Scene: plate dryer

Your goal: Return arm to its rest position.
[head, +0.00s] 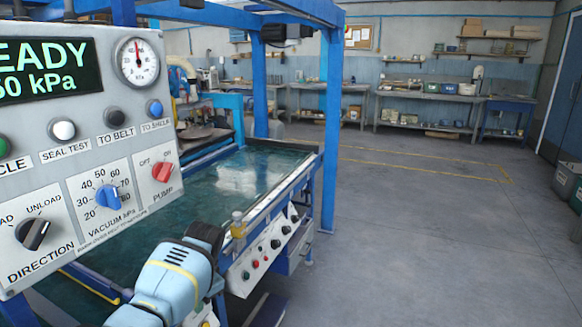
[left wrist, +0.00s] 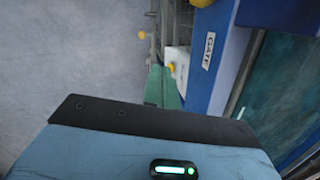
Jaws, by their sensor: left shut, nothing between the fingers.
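My left arm comes up from the bottom of the head view, light blue with a dark end. My left gripper (head: 205,238) is at that dark end, beside the blue-framed machine, with its fingers hard to make out. In the left wrist view, its blue body and black edge fill the bottom, and narrow green fingers (left wrist: 164,88) show together beyond the edge, shut and empty. They are close to a blue post with a GATE label (left wrist: 208,50); I cannot tell whether they touch it. My right gripper is in neither view.
A grey control panel (head: 90,150) with a gauge, knobs and buttons stands close at left. The machine's wet green bed (head: 235,180) lies behind my arm, with a lower button box (head: 265,250) at its side. Open grey floor (head: 420,240) lies to the right; workbenches (head: 425,105) line the back wall.

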